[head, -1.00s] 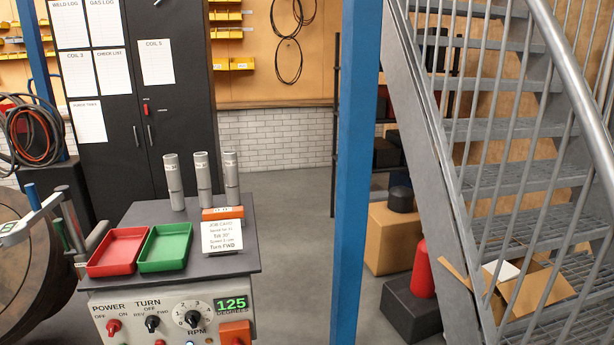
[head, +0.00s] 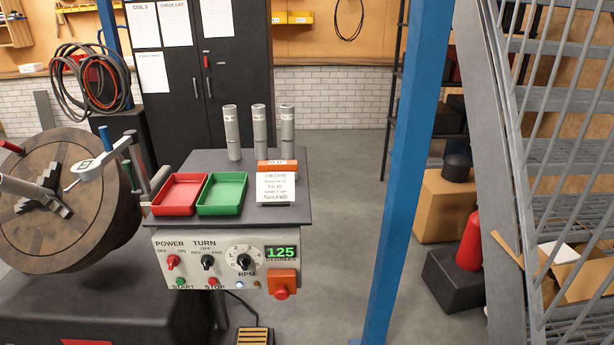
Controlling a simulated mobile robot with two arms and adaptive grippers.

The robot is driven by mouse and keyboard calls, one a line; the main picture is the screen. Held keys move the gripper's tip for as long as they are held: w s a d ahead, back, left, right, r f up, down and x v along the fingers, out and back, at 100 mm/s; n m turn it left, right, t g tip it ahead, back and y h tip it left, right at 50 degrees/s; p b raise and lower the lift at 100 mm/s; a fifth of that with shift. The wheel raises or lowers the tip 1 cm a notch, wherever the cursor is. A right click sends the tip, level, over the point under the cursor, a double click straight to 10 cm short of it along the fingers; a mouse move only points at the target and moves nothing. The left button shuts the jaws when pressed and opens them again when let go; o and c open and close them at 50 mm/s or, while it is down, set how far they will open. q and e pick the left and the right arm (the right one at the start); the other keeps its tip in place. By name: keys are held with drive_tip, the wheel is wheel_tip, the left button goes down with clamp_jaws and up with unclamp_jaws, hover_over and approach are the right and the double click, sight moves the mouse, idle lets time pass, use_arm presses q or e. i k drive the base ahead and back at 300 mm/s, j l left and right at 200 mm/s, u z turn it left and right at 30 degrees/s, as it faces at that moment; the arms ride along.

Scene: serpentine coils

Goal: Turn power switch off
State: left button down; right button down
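The power switch (head: 173,262) is a small red knob at the upper left of the control panel's white face (head: 215,295) in the head view. "POWER" is printed above it, with "OFF" on its left and "ON" on its right. The knob is too small to tell for sure which way it points. The green display (head: 282,253) is lit and reads 125. Neither of my grippers is in view, and nothing touches the switch.
Black TURN knob (head: 208,262) and RPM dial (head: 244,262) sit right of the switch. Green start button (head: 180,282) is just below it. A large round chuck (head: 60,225) stands left of the panel. A blue post (head: 402,170) rises to the right.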

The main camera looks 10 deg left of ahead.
sight(173, 260)
drive_tip(key=u, duration=1.25)
